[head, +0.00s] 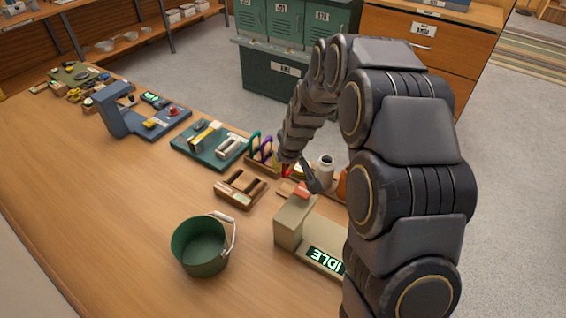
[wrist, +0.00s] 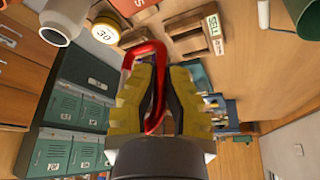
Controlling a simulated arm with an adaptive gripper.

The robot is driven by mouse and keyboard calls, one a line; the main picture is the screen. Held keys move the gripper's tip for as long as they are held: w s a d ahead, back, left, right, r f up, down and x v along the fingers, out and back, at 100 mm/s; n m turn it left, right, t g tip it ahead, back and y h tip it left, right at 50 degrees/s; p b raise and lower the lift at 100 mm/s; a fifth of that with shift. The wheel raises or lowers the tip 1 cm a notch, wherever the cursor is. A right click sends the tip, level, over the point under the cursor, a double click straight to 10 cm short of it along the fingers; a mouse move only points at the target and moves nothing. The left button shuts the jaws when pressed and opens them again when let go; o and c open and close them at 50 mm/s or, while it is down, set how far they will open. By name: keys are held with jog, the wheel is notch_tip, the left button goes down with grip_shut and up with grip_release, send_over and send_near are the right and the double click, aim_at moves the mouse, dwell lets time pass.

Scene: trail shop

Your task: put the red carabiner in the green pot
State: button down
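The red carabiner (wrist: 146,52) is in my gripper (wrist: 160,85) in the wrist view, with one long side running down between the yellow-padded fingers. The fingers look closed on it, and its curved end sticks out past the tips. In the head view my gripper (head: 284,167) is small and partly hidden by my arm, beside the carabiner rack, with a bit of red at its tip. The green pot (head: 203,247) stands upright on the table at the front, left of and nearer than my gripper. Its pale handle is folded to the right side, and it looks empty.
Teal (head: 253,141) and purple (head: 265,150) carabiners stand in the rack beside my gripper. A white bottle (head: 325,170) stands to the right. The table left of the pot is clear.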

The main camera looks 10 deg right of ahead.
jog(key=s+a+r+n+g+y, duration=0.15)
jog(key=s+a+n, duration=0.4)
jog(key=a, duration=0.55)
jog(key=s+a+r+n+y, duration=0.15)
jog(key=s+a+n, duration=0.35)
jog(key=a, duration=0.6)
notch_tip(320, 180, down, 10)
jog(key=s+m, duration=0.1)
jog(key=shift+s+r+m, duration=0.1)
jog(key=shift+m, duration=0.15)
jog(key=c, duration=1.1)
grip_release()
jog(key=shift+r, duration=0.1)
